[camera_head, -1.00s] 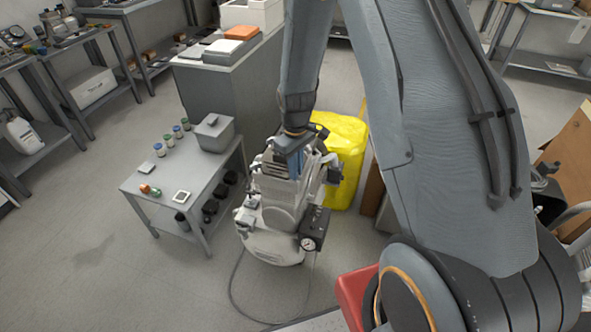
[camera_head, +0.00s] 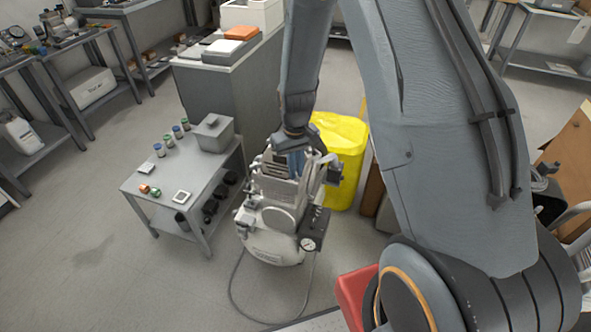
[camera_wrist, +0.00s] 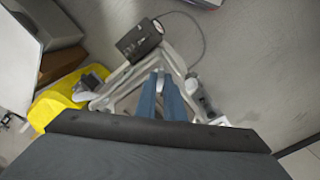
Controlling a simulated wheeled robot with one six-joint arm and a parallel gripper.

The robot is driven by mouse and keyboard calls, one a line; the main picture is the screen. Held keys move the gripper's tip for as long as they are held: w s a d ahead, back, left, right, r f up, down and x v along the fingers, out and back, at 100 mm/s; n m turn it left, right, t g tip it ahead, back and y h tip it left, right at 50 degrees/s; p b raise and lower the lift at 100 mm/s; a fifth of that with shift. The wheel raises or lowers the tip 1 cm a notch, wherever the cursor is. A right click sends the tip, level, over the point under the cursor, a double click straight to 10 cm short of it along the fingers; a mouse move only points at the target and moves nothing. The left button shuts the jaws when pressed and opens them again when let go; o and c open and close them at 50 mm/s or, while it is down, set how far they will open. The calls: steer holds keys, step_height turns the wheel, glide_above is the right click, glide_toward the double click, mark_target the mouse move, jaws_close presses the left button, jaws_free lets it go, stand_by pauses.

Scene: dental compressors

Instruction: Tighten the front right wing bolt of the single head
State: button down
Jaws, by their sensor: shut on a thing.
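The dental compressor (camera_head: 268,247) stands on the floor, with a pale round tank below and a grey head and frame above. My gripper (camera_head: 296,167) points down into the top of this frame. In the wrist view my gripper (camera_wrist: 161,75) shows two blue fingers close together, shut on a small pale piece at their tips, apparently a wing bolt. The fingers cover most of it, so I cannot tell which bolt it is or how tight it sits. In the head view my wrist and fingers hide the bolt.
A black box with a round gauge (camera_head: 308,243) is on the compressor's front right. A grey side table (camera_head: 172,205) with small jars stands close on the left. A yellow bin (camera_head: 342,160) stands close behind. A hose (camera_head: 232,285) curves over the clear floor in front.

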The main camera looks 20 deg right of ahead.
steer(key=c, duration=1.9)
jaws_free()
steer(key=shift+o, duration=0.2)
steer(key=shift+r, duration=0.1)
step_height(320, 180, up, 7)
steer(key=shift+r+b, duration=0.2)
steer(key=shift+b, duration=0.65)
steer(key=shift+r, duration=0.1)
steer(key=s+r, duration=0.4)
steer(key=s, duration=0.5)
steer(key=s+r+m+t, duration=0.1)
steer(key=s+r, duration=0.4)
steer(key=s, duration=0.4)
steer(key=shift+a+m, duration=0.2)
steer(key=shift+m, duration=0.1)
